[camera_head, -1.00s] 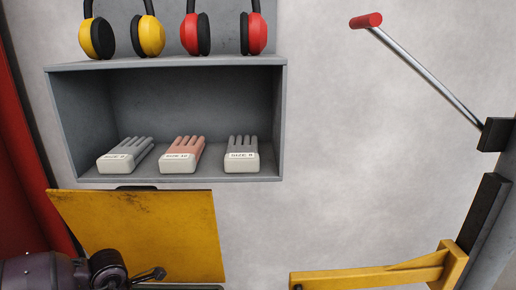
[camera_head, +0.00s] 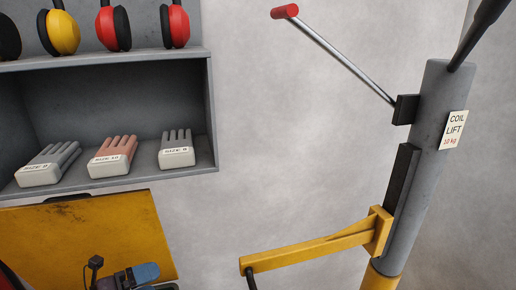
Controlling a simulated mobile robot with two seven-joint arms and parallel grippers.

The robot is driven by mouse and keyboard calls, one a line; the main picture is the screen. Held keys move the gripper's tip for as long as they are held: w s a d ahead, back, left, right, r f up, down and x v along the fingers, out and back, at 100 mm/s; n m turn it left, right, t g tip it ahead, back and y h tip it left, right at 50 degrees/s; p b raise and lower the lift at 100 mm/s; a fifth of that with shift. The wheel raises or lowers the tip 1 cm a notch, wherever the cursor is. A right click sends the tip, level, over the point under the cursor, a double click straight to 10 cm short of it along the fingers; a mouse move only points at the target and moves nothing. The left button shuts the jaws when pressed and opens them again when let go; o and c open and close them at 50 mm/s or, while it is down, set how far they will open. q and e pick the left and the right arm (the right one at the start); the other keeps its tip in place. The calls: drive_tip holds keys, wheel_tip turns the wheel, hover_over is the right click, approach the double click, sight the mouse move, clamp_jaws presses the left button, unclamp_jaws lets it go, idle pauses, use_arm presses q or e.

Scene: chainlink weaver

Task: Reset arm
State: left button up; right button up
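A coil lift stands at the right. Its grey post (camera_head: 431,170) bears a white label (camera_head: 454,130) reading "COIL LIFT" and "10 kg". A yellow arm (camera_head: 310,250) reaches left from the post, with a dark hook or cable at its tip, cut by the bottom edge. Above it a metal lever (camera_head: 345,55) with a red grip (camera_head: 285,12) slants up left from a black block (camera_head: 405,109). I see neither of my grippers clearly. A dark and blue mechanism (camera_head: 135,275) shows at the bottom left; most of it is cut off.
A grey shelf (camera_head: 213,125) at the upper left holds several glove packs, including a size 8 pack (camera_head: 177,152). Ear defenders (camera_head: 113,28) stand on top. A yellow panel (camera_head: 90,228) is below. The wall between shelf and lift is bare.

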use_arm(q)
drive_tip(key=s+f+n+y+p, duration=0.1)
drive_tip(key=s+f+n+y, duration=0.3)
drive_tip(key=s+n, duration=0.3)
drive_tip(key=s+a+f+n+y+p, duration=0.1)
drive_tip(key=s+f+n+y, duration=0.3)
drive_tip(key=s+n, duration=0.4)
drive_tip(key=s+a+f+n+y+p, duration=0.1)
drive_tip(key=s+f+n+y+p, duration=0.2)
drive_tip(key=s+n, duration=0.5)
drive_tip(key=n+y, duration=0.1)
drive_tip(key=n, duration=0.6)
drive_tip(key=shift+a+f+t, duration=0.2)
drive_tip(key=shift+f+t, duration=0.2)
use_arm(e)
drive_tip(key=shift+t, duration=0.3)
wheel_tip(320, 180, up, 6)
drive_tip(key=shift+s+d+f, duration=0.1)
drive_tip(key=shift+d+f, duration=0.05)
drive_tip(key=shift+f, duration=0.1)
drive_tip(key=shift+w+r, duration=0.25)
drive_tip(key=shift+w, duration=0.15)
